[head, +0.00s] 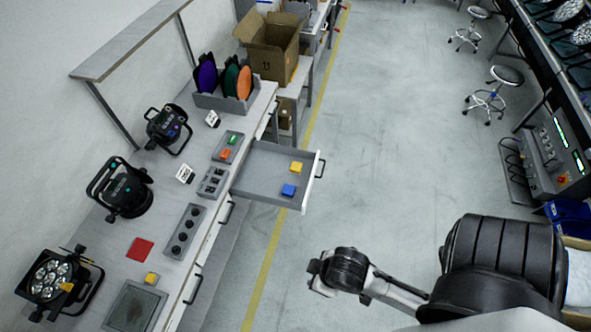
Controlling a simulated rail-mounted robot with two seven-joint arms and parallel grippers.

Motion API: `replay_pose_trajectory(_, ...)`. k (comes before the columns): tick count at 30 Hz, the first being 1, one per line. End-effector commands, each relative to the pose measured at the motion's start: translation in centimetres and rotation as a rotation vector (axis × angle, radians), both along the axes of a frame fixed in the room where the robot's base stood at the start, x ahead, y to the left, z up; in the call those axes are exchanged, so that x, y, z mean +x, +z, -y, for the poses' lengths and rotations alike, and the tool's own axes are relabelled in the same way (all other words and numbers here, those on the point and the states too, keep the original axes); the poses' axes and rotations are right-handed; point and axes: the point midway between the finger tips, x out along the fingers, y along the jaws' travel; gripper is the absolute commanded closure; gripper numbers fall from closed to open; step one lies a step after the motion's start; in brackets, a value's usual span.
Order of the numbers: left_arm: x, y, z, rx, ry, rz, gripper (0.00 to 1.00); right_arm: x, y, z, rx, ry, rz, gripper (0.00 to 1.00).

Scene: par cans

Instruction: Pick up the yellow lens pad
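A yellow pad (296,167) lies in the pulled-out grey drawer (262,180), near its front side. A blue pad (288,190) lies close to it, apart. Another small yellow block (151,278) sits on the bench at the edge of a dark square plate (133,309). A yellow piece (67,286) also shows at the par can at lower left. My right gripper (315,275) is over the floor, right of the bench and well away from the drawer. Its fingers are too small to tell whether it is open. My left gripper is not in view.
The bench holds several par cans (126,190), a red cloth (140,249), trays of small parts (184,232) and a rack of coloured discs (233,99). The open drawer juts into the aisle. A cardboard box (268,48) stands beyond. The aisle floor (400,130) is clear.

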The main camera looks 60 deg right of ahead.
Motion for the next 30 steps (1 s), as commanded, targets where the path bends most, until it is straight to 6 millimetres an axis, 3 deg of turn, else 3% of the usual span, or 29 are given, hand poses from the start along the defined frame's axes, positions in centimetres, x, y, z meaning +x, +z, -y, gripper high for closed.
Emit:
replay_pose_trajectory(8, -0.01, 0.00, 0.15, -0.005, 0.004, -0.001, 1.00, 0.01, 0.02, -0.07, 0.003, -0.001, 0.001, 0.57)
replay_pose_trajectory(26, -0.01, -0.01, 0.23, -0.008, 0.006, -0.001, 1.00, 0.02, 0.01, 0.17, -0.006, 0.004, 0.001, 0.00)
replay_pose_trajectory(30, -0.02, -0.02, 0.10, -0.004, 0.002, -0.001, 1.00, 0.02, 0.01, 0.20, -0.007, 0.005, 0.001, 0.00)
